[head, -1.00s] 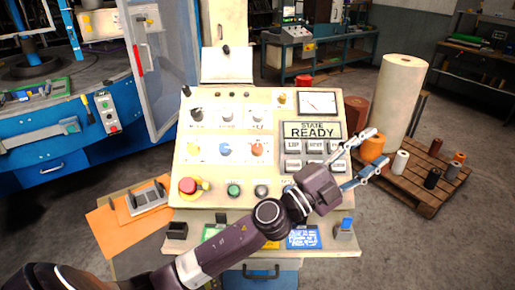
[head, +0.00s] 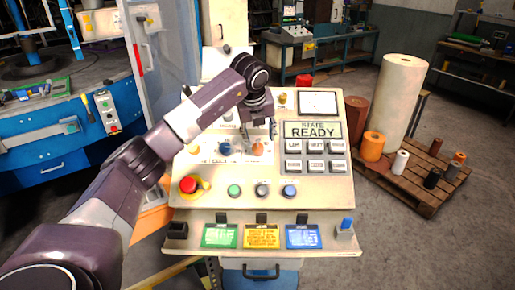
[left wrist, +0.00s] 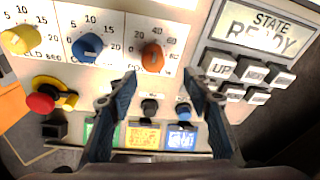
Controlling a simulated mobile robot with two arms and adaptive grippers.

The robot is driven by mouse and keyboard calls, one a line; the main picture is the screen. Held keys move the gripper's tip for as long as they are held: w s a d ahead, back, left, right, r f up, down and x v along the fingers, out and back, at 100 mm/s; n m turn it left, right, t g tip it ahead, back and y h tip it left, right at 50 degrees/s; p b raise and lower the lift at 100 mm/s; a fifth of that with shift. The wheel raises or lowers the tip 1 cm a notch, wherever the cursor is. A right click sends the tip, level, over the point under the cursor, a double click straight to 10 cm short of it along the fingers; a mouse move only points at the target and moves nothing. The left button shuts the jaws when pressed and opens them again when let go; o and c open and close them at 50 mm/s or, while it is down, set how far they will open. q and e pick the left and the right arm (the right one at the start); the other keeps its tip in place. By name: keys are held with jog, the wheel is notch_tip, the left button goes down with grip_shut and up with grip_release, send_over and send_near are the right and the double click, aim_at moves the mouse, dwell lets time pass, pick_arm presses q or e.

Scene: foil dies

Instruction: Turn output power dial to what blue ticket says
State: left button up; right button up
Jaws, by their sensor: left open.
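The control panel (head: 328,186) carries a lower row of dials: yellow (head: 194,149), blue (head: 225,149) and orange (head: 258,149). In the left wrist view the orange dial (left wrist: 152,57) has a scale reading 20, 40, 60 around it. I cannot tell which dial is output power. The blue ticket (head: 303,236) stands on the front ledge at right; its writing is too small to read. My left gripper (head: 258,132) is open and empty above the orange dial. In the left wrist view its fingertips (left wrist: 159,80) are spread, with that dial showing between and just beyond them.
Green (head: 219,235) and yellow (head: 261,236) tickets stand beside the blue one. A red stop button (head: 188,185) and several push buttons line the lower panel. A keypad (head: 315,155) is at right. My arm hides part of the upper dial row.

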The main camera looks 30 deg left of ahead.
aim_at(258, 147)
pick_arm(q)
jog(key=p+x, duration=0.1)
jog(key=x, duration=0.2)
jog(key=a+p+x, duration=0.1)
jog(key=p+x, duration=0.1)
jog(key=x, duration=0.1)
jog(key=shift+a+f, duration=0.2)
jog(key=shift+w+f, duration=0.1)
jog(key=shift+f, duration=0.35)
jog(key=shift+c, duration=0.4)
jog(key=c, duration=1)
jog(key=shift+c, duration=0.2)
